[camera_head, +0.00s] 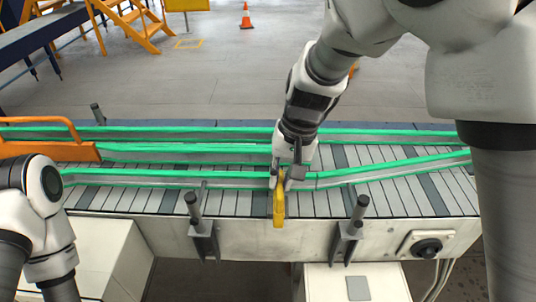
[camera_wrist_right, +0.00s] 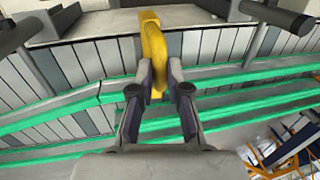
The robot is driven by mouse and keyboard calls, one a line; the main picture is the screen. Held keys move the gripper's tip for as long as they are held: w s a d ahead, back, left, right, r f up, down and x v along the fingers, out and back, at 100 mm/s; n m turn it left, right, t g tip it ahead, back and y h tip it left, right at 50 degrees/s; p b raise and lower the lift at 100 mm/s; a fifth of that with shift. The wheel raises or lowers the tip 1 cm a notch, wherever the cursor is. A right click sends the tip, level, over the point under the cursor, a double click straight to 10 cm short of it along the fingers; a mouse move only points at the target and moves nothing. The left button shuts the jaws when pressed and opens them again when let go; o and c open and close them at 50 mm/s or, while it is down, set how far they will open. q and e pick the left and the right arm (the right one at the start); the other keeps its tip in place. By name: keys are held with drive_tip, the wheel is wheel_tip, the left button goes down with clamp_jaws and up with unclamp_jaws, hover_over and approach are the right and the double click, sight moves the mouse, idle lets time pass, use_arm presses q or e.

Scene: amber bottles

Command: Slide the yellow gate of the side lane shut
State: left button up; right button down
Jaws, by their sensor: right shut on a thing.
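The yellow gate (camera_head: 279,207) shows as a narrow upright yellow piece at the near side of the slatted conveyor (camera_head: 235,203), by the near green-edged rail. My right gripper (camera_head: 287,176) reaches down from above and is shut on the gate's upper part. In the right wrist view the gate (camera_wrist_right: 152,38) is a curved yellow piece, with its end between the two fingers of my right gripper (camera_wrist_right: 160,76). The fingers hide part of it. My left arm shows at the lower left of the head view, but its gripper is out of view.
Green-edged rails (camera_head: 390,168) run along the conveyor and form lanes. Two dark posts on brackets (camera_head: 203,240) (camera_head: 346,240) stand on the near side, left and right of the gate. An orange frame (camera_head: 50,150) lies at the left. No bottles show.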

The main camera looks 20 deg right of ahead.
drive_tip(key=w, duration=0.1)
drive_tip(key=w+p, duration=0.1)
drive_tip(key=w+d, duration=0.1)
drive_tip(key=w, duration=0.1)
drive_tip(key=shift+r+p, duration=0.3)
drive_tip(key=shift+r, duration=0.05)
drive_tip(key=shift+w+d+f, duration=0.15)
drive_tip(key=shift+w, duration=0.15)
drive_tip(key=shift+s, duration=0.15)
drive_tip(key=c, duration=1.1)
unclamp_jaws()
drive_tip(key=shift+c, duration=0.2)
use_arm(q)
wheel_tip(320, 180, up, 3)
drive_tip(key=shift+w+f, duration=0.1)
use_arm(e)
wheel_tip(320, 180, up, 12)
drive_tip(key=d, duration=0.2)
drive_tip(key=shift+s+d+f, duration=0.15)
drive_tip(key=shift+s, duration=0.15)
